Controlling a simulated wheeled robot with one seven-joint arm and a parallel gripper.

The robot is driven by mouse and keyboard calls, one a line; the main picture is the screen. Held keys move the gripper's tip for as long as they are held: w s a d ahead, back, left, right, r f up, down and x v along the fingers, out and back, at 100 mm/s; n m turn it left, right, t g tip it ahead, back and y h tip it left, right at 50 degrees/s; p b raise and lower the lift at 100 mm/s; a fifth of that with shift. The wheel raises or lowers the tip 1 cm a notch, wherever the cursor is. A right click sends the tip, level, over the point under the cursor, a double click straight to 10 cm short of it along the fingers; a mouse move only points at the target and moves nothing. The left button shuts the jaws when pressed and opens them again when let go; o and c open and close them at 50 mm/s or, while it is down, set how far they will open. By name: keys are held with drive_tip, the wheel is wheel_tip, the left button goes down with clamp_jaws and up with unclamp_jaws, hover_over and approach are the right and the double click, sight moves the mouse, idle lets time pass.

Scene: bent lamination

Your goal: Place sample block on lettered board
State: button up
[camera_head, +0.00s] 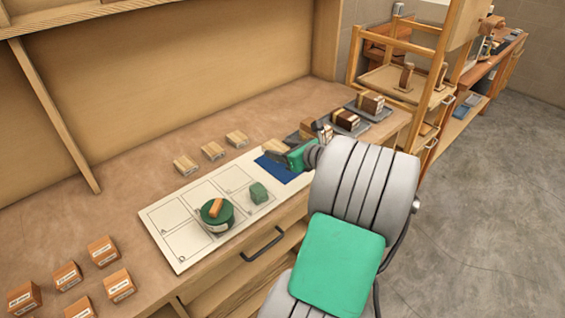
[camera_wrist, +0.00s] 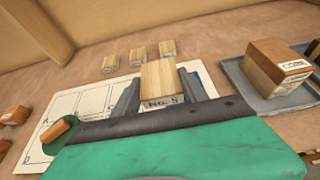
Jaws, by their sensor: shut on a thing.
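My gripper (camera_wrist: 163,97) is shut on a pale wooden sample block (camera_wrist: 159,78) labelled "No. 5". In the head view the block (camera_head: 275,146) shows just beyond the fingers, above the right end of the board near the blue patch (camera_head: 276,168). The white lettered board (camera_head: 165,216) lies on the bench, marked into lettered cells. It also shows in the wrist view (camera_wrist: 62,108), left of the fingers. The held block's underside is hidden.
Several pale blocks (camera_head: 212,151) lie behind the board. Several orange-brown labelled blocks (camera_head: 103,250) sit at the front left. Grey trays with darker blocks (camera_head: 346,121) stand to the right. A wooden wall (camera_head: 180,70) closes the back.

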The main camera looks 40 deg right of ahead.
hover_over(283, 168)
wheel_tip(283, 168, down, 6)
drive_tip(key=shift+r, duration=0.15)
drive_tip(key=shift+d+f, duration=0.1)
drive_tip(key=shift+f, duration=1.65)
drive_tip(key=shift+w+f, duration=0.1)
drive_tip(key=shift+f, duration=0.1)
drive_tip(key=o, duration=1.4)
drive_tip(key=shift+c, duration=0.2)
drive_tip(key=shift+r, duration=0.25)
drive_tip(key=v, duration=1.2)
